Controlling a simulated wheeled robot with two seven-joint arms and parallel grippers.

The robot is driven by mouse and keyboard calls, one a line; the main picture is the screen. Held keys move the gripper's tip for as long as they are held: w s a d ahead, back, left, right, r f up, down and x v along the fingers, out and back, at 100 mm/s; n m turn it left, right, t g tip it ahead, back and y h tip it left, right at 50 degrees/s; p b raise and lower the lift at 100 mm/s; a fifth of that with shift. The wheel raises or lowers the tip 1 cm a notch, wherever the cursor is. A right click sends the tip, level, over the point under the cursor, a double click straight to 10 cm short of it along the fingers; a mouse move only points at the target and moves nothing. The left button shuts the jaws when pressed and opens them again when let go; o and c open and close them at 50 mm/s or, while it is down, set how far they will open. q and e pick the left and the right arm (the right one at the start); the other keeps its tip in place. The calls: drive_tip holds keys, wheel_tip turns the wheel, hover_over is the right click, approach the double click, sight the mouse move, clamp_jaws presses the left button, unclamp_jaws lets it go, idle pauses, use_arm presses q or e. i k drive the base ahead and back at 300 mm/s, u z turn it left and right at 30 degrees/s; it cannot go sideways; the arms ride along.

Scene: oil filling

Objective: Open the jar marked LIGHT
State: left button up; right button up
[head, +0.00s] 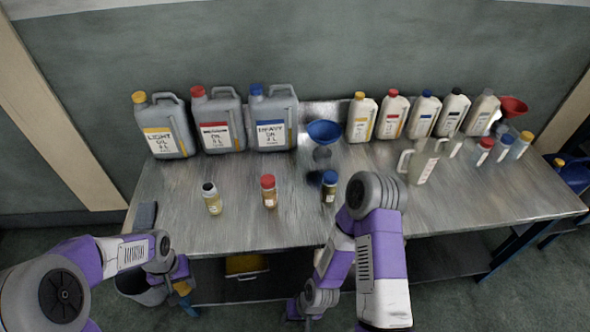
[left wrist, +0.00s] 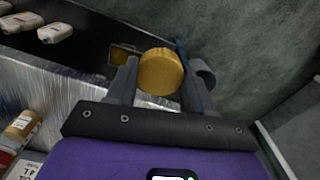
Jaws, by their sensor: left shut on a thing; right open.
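A small jar (head: 212,203) with pale yellow contents stands upright at the table's front left. Its top looks dark, with no coloured lid on it, and its label is too small to read. My left gripper (head: 181,284) is off the table's front left edge, below and left of this jar. In the left wrist view it is shut on a round yellow lid (left wrist: 161,72), held between the fingertips. My right gripper (head: 295,309) is low in front of the table, open, its fingers small and partly hidden.
A red-lidded jar (head: 269,192) and a blue-lidded jar (head: 329,187) stand to the right. Large oil cans (head: 168,128), a blue funnel (head: 323,132) and several bottles (head: 393,117) line the back. A grey bin (head: 141,292) stands below the table's left end. The table's left middle is clear.

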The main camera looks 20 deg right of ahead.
sight(210, 194)
drive_tip(key=z, duration=0.5)
drive_tip(key=k, duration=1.15)
drive_tip(key=z, duration=1.2)
drive_tip(key=i, duration=1.45)
drive_tip(key=u, duration=0.7)
drive_tip(key=i, duration=0.7)
